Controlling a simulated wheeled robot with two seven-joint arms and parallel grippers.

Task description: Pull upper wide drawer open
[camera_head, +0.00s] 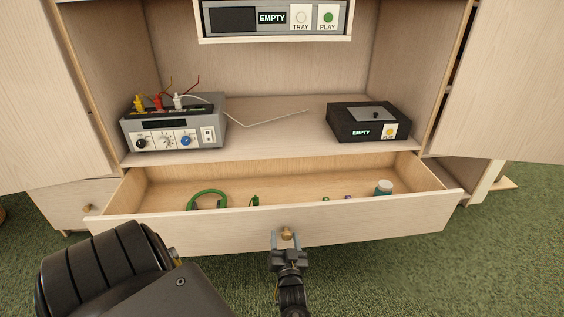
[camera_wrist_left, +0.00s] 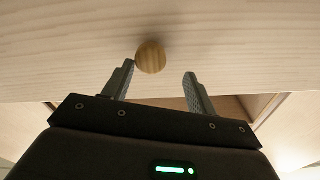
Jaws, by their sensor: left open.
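The upper wide drawer (camera_head: 355,227) is pulled out from the cabinet, and its inside shows in the head view. Its round wooden knob (camera_head: 287,233) is at the middle of the front. My left gripper (camera_head: 286,241) is at the knob with its two fingers apart. In the left wrist view the open fingers (camera_wrist_left: 159,70) point at the drawer front (camera_wrist_left: 235,45). The knob (camera_wrist_left: 151,57) sits at the fingertips, closer to the left finger; whether it touches that finger I cannot tell. My right gripper is not in view.
The drawer holds a green ring-shaped thing (camera_head: 207,194), a white-capped jar (camera_head: 384,187) and small items. Above it stand a grey device with dials (camera_head: 174,122) and a black player (camera_head: 368,122). Cabinet doors (camera_head: 510,80) stand open at both sides. Green carpet lies in front.

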